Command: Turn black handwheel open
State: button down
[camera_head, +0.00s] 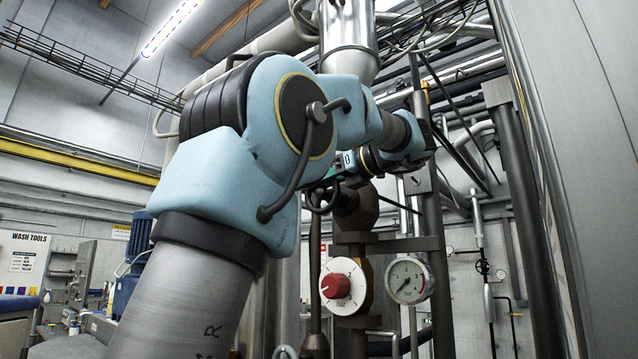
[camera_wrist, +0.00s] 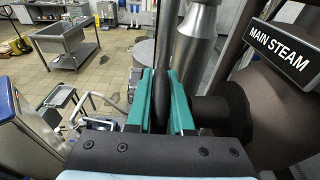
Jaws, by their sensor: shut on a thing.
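The black handwheel (camera_wrist: 161,102) shows almost edge-on in the wrist view, between the two teal fingers of my gripper (camera_wrist: 162,76). The fingers are shut on its rim, one on each side. A dark hub or stem (camera_wrist: 210,110) runs from the wheel to the brown valve body (camera_wrist: 262,115) on the right. In the head view my arm hides most of the wheel; part of its dark rim (camera_head: 322,207) shows below my wrist. The fingertips are mostly hidden there. I cannot tell how far the wheel is turned.
A MAIN STEAM sign (camera_wrist: 287,47) is at the upper right in the wrist view. Below the valve in the head view are a red knob (camera_head: 335,286) on a white dial and a pressure gauge (camera_head: 408,280). Pipes crowd the right side. A steel sink table (camera_wrist: 65,43) stands farther off.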

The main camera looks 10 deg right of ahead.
jog(key=shift+w+a+f+g+h, duration=0.1)
jog(key=shift+g+h, duration=0.35)
jog(key=shift+g, duration=0.05)
jog(key=shift+w+a+f+g+h, duration=0.1)
jog(key=shift+g+h, duration=0.35)
jog(key=shift+g, duration=0.05)
jog(key=shift+w+a+f+g+h, duration=0.1)
jog(key=shift+f+g+h, duration=0.05)
jog(key=shift+g+h, duration=0.4)
jog(key=shift+w+f+g+h, duration=0.1)
jog(key=shift+f+g+h, duration=0.05)
jog(key=shift+g+h, duration=0.4)
jog(key=c, duration=1.1)
grip_release()
jog(key=shift+s+a, duration=0.1)
